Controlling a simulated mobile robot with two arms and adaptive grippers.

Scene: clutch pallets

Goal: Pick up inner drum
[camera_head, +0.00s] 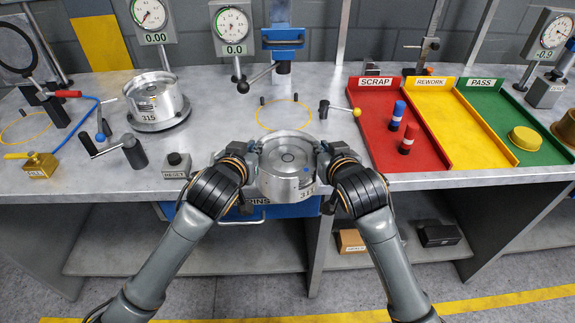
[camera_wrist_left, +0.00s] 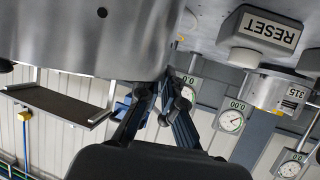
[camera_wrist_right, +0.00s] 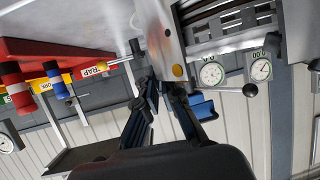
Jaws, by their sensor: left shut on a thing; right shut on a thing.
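A silver metal drum (camera_head: 287,178) with a number label, its last digit hard to read, is between my two grippers at the bench's front edge. It is upright, open side up, with a blue dot inside. My left gripper (camera_head: 254,150) is shut on its left side and my right gripper (camera_head: 324,150) on its right side. The drum fills the upper left of the left wrist view (camera_wrist_left: 80,40). Fingertips are partly hidden by the hands. A second silver drum labelled 315 (camera_head: 156,98) sits on a round base at the left of the bench.
Red SCRAP (camera_head: 425,158), yellow REWORK (camera_head: 495,150) and green PASS (camera_head: 545,152) trays lie to the right. Red and blue pins stand in the red one. A RESET button (camera_head: 176,165) and lever (camera_head: 130,152) are left. The yellow ring (camera_head: 284,128) behind the drum is mostly clear.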

